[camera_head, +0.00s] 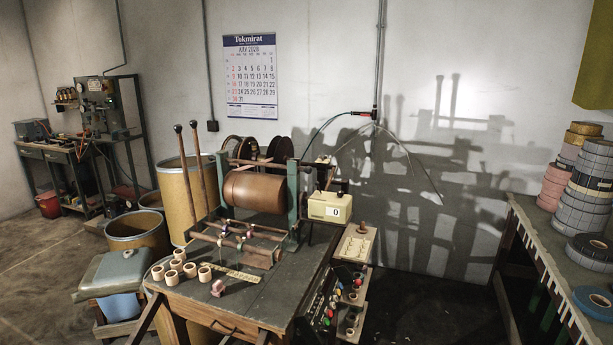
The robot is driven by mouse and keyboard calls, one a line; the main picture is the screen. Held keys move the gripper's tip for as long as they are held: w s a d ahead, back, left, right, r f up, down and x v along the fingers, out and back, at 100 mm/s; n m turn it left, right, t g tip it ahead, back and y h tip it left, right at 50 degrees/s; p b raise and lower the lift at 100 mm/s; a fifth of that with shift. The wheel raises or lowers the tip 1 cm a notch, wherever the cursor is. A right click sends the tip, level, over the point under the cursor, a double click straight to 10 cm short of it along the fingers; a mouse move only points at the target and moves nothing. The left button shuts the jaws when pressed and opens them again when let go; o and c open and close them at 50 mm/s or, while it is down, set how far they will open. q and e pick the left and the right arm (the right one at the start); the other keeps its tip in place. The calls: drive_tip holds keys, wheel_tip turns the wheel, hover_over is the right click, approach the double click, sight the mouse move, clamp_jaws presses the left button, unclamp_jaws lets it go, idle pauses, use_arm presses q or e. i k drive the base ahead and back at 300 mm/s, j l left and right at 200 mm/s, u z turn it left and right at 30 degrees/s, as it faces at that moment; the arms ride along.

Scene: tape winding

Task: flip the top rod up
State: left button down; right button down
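A winding machine with a large brown roller (254,192) and green side frames (293,200) stands on a dark worktable (225,300). A thin reddish-brown rod (252,162) runs across the machine above the roller. Two long brown levers with dark knobs (186,127) stand nearly upright at the machine's left. A lower bar with small coloured parts (238,234) crosses in front of the roller. I cannot tell for certain which of these is the top rod. Neither of my grippers is in view.
Several pale tape cores (187,270) and a wooden ruler (231,272) lie on the worktable. A cream counter box (330,206) reading 0 sits right of the roller. Stacked tape rolls (588,180) stand on a right-hand table. Cardboard drums (135,233) stand at the left. Open floor lies far left.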

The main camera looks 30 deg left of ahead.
sight(308, 170)
drive_tip(key=i+u, duration=0.15)
drive_tip(key=u, duration=1.15)
drive_tip(key=i+l+u, duration=0.25)
drive_tip(key=l, duration=0.15)
drive_tip(key=i+l+u, duration=0.25)
drive_tip(key=l, duration=0.2)
drive_tip(key=l+u, duration=0.25)
drive_tip(key=l, duration=0.2)
drive_tip(key=i+l+u, duration=0.1)
drive_tip(key=l+u, duration=0.15)
drive_tip(key=l, duration=0.3)
drive_tip(key=l+u, duration=0.25)
drive_tip(key=l, duration=0.25)
drive_tip(key=i+l, duration=0.1)
drive_tip(key=l, duration=1.05)
drive_tip(key=i, duration=0.05)
